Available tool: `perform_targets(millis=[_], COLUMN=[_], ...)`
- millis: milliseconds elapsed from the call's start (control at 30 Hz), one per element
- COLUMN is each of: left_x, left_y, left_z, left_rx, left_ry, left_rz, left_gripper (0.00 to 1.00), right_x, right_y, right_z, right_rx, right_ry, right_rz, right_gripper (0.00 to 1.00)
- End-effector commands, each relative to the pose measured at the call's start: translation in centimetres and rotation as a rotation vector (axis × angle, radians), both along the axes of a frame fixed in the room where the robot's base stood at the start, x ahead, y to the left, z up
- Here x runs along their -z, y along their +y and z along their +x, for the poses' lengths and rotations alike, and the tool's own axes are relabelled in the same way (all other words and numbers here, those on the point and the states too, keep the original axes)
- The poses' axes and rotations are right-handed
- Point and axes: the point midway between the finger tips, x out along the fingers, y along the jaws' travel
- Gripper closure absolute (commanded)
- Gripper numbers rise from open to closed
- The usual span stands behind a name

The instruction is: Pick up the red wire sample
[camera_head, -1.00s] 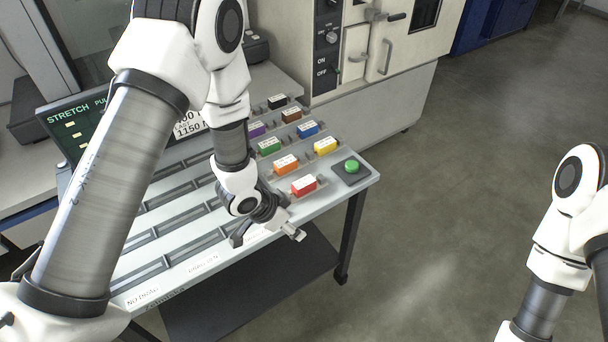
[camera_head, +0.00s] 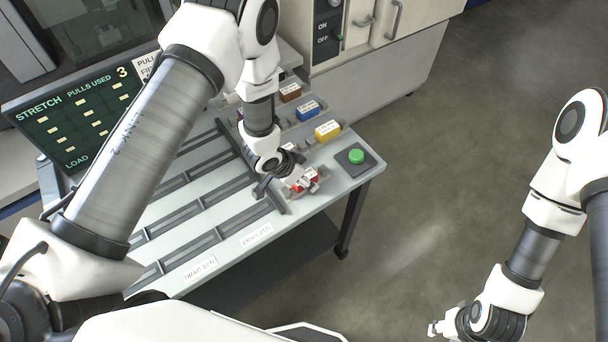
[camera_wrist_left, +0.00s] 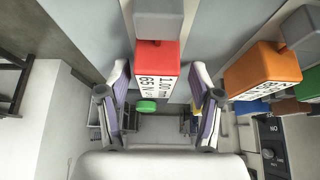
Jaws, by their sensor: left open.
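The red wire sample (camera_head: 311,175) is a small red block with a white label near the table's front right edge, partly hidden by my left gripper. In the left wrist view the red sample (camera_wrist_left: 143,55) shows black print on its label and a grey end piece. My left gripper (camera_head: 289,183) is open over it. Its two fingers (camera_wrist_left: 161,80) stand on either side of the red block, with gaps visible. My right gripper (camera_head: 437,328) is low at the bottom right, away from the table; its opening is not clear.
An orange sample (camera_wrist_left: 262,70) sits close beside the red one. Yellow (camera_head: 327,130), blue (camera_head: 307,111) and brown (camera_head: 290,92) samples stand behind. A green button (camera_head: 356,156) is on the right corner. A stretch display (camera_head: 75,120) stands at the left.

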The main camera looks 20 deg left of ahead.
Motion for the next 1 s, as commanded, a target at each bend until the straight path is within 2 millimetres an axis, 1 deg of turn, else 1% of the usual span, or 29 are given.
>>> perform_targets(millis=[167, 200, 267, 300, 367, 400, 767, 867, 1000], left_x=[0.2, 0.2, 0.2, 0.2, 0.2, 0.2, 0.1, -0.5, -2.0], left_y=[-0.1, -0.1, -0.1, -0.1, 0.0, 0.0, 0.0, 0.0, 0.0], left_z=[0.1, 0.1, 0.1, 0.1, 0.1, 0.1, 0.0, 0.1, 0.1], left_rx=[0.0, 0.0, 0.0, 0.0, 0.0, 0.0, 0.0, 0.0, 0.001], left_ry=[0.0, 0.0, 0.0, 0.0, 0.0, 0.0, 0.001, -0.001, -0.002], left_rz=[0.0, 0.0, 0.0, 0.0, 0.0, 0.0, 0.001, 0.001, 0.002], left_gripper=[0.35, 0.39, 0.6, 0.74, 0.96, 1.0, 1.0, 1.0, 1.0], right_x=[0.0, 0.0, 0.0, 0.0, 0.0, 0.0, 0.2, 0.4, 0.9], right_y=[0.0, 0.0, 0.0, 0.0, 0.0, 0.0, 0.0, 0.0, 0.0], right_z=[0.0, 0.0, 0.0, 0.0, 0.0, 0.0, 0.0, 0.0, 0.0], right_rx=[0.0, 0.0, 0.0, 0.0, 0.0, 0.0, 0.0, 0.0, 0.0], right_ry=[0.001, 0.001, 0.001, 0.001, 0.001, 0.001, 0.001, 0.001, 0.001], right_rz=[0.0, 0.0, 0.0, 0.0, 0.0, 0.0, 0.0, 0.0, 0.0], right_gripper=[0.6, 0.6, 0.6, 0.6, 0.6, 0.6, 0.6, 0.6, 0.6])
